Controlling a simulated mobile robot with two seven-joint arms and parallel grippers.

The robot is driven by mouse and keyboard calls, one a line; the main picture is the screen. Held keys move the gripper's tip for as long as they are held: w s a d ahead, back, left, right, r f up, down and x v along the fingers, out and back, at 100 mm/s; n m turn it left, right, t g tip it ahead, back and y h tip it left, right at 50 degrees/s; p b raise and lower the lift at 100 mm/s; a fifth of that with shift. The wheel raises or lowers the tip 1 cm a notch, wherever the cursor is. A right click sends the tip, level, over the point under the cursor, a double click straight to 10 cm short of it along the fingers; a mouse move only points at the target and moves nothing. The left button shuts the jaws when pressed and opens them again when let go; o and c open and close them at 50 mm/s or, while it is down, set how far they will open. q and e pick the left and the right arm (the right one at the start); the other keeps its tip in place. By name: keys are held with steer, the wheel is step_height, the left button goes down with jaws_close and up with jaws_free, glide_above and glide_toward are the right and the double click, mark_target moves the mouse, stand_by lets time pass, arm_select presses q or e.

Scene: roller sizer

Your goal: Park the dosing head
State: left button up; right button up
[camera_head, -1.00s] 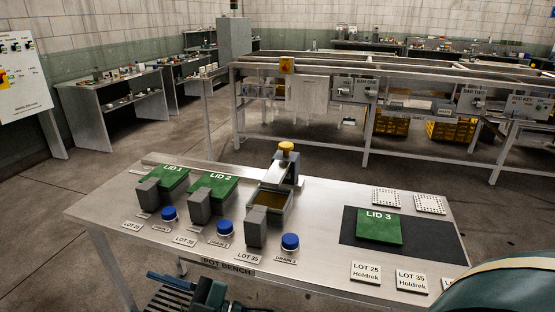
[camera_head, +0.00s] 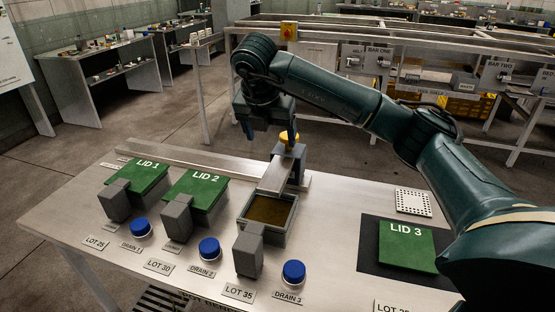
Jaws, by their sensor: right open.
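The dosing head (camera_head: 278,172), a grey block with a flat arm and a yellow knob (camera_head: 289,137) on top, stands at the back edge of the third pot (camera_head: 266,212). That pot has no lid on it, and brownish contents show inside. My right gripper (camera_head: 268,127) reaches in from the right, pointing down with its jaws open. In the picture it is just above and left of the knob, which it partly overlaps. I cannot tell whether it touches the knob. My left gripper is not in view.
LID 1 (camera_head: 142,176) and LID 2 (camera_head: 198,188) cover the two left pots. Blue drain knobs (camera_head: 209,248) and grey blocks (camera_head: 248,252) line the front. LID 3 (camera_head: 407,246) lies on a dark mat (camera_head: 371,231), beside a perforated white plate (camera_head: 413,203). My right arm spans the right side.

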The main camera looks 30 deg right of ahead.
mark_target(278, 170)
steer(key=p+x, duration=0.1)
steer(key=x, duration=1.2)
steer(key=shift+r+p, duration=0.1)
steer(key=shift+p, duration=0.25)
steer(key=c, duration=1.4)
